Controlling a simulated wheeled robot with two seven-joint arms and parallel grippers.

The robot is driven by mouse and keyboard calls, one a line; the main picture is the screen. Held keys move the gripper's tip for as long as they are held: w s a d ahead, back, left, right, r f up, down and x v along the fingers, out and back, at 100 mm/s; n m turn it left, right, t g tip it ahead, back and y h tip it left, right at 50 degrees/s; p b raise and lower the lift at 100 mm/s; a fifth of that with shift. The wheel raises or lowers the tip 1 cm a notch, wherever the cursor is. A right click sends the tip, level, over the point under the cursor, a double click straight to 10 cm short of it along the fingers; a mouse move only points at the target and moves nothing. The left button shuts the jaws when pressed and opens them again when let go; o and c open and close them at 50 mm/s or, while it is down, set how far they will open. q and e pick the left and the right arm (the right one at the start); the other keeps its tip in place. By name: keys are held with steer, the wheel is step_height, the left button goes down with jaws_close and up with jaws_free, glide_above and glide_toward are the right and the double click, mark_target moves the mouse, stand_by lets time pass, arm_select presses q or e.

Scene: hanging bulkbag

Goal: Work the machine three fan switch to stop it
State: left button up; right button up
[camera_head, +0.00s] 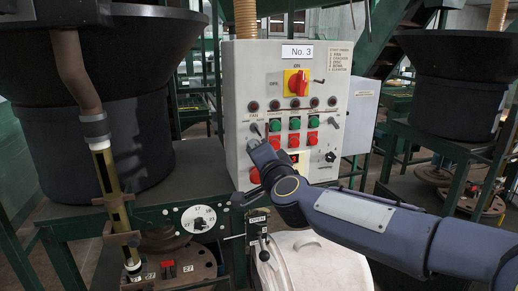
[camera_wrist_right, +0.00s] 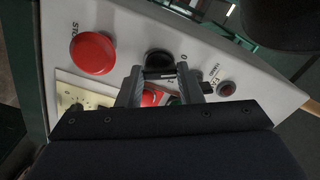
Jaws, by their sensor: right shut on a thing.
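The control box (camera_head: 240,90) carries a plate marked "No. 3" (camera_head: 297,52). On its left side, under the red FAN lamp (camera_head: 253,107), is the small dark fan switch (camera_head: 255,128). My right gripper (camera_head: 252,144) reaches the box face there from the lower right. In the right wrist view, the black fan switch (camera_wrist_right: 158,60) lies between the two fingertips of my right gripper (camera_wrist_right: 160,76), which are shut on it. The fingers partly hide the switch, and its exact position is hard to read. My left gripper is not in view.
The box also has a red rotary switch on yellow (camera_head: 297,83), green buttons (camera_head: 294,124) and red buttons (camera_head: 294,139). A large red STOP button (camera_wrist_right: 92,53) is close to my right fingers.

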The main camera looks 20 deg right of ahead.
steer(key=shift+n, duration=0.3)
stand_by(0.4)
steer(key=o, duration=0.7)
steer(key=s, duration=0.7)
steer(key=shift+s, duration=0.4)
steer(key=shift+d, duration=0.15)
